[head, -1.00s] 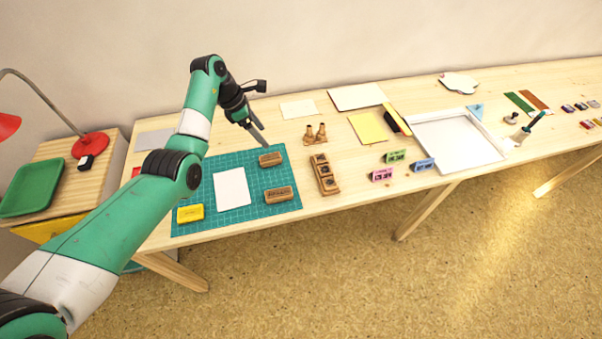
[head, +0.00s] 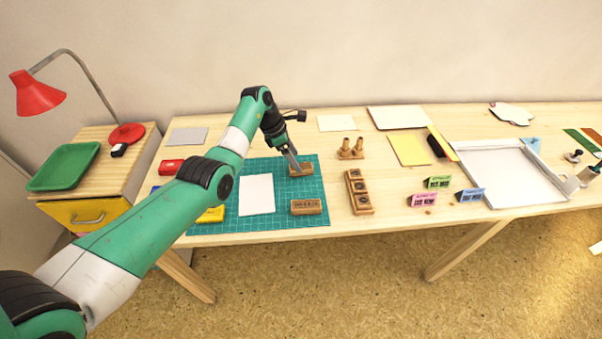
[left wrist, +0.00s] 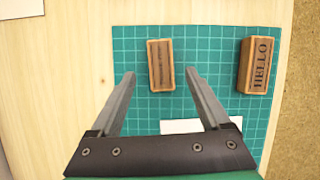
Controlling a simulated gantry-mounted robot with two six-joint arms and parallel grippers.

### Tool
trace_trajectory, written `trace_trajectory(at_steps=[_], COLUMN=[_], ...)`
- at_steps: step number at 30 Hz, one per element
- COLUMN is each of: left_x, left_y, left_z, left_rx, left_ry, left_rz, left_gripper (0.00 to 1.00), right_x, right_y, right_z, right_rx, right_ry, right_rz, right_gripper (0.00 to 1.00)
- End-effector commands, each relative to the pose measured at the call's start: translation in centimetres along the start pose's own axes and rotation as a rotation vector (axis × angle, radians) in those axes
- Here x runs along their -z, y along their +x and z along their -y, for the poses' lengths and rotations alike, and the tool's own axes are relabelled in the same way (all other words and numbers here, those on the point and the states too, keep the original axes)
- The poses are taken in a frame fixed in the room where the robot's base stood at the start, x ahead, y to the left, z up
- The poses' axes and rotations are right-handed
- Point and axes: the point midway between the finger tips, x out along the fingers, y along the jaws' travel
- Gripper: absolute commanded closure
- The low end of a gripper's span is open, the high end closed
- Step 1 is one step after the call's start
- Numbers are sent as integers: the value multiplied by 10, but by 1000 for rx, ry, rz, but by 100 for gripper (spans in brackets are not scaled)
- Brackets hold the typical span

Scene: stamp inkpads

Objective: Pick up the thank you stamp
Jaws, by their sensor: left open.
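A small wooden block stamp (head: 307,169) lies near the back right of the green cutting mat (head: 284,224). Its small print is unreadable in the left wrist view (left wrist: 160,66). My left gripper (head: 296,169) is open, pointing down over this stamp and partly covering it. In the left wrist view the open fingers (left wrist: 161,76) point at the stamp, one to each side, with nothing held. A second wooden stamp marked HELLO (left wrist: 258,66) lies apart to the right; it also shows at the mat's front right (head: 306,207).
White paper (head: 257,195) and a yellow inkpad (head: 211,215) lie on the mat. A wooden holder (head: 358,192) stands just right of it. Farther right are small coloured boxes (head: 438,182) and a white tray (head: 505,185). A red lamp (head: 38,92) stands at left.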

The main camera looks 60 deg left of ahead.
Motion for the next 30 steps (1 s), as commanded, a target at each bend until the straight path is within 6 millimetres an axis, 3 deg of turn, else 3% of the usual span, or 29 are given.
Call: trace_trajectory(at_steps=[1, 4, 13, 26, 27, 30], left_x=[2, 1, -1, -1, -1, -1], left_y=[19, 33, 36, 36, 36, 36], left_z=[2, 1, 1, 1, 1, 1], left_rx=[3, 2, 1, 1, 1, 1], left_ry=[2, 0, 0, 0, 0, 0], left_rz=[-1, -1, 0, 0, -1, 0], left_gripper=[20, 20, 20, 96, 100, 100], right_x=[-13, -21, -21, -21, -21, -21], right_y=[-14, -22, -22, -22, -22, -22], right_z=[0, 0, 0, 0, 0, 0], right_rx=[0, 0, 0, 0, 0, 0], right_ry=[0, 0, 0, 0, 0, 0], right_rz=[1, 1, 1, 1, 1, 1], right_gripper=[50, 50, 50, 50, 50, 50])
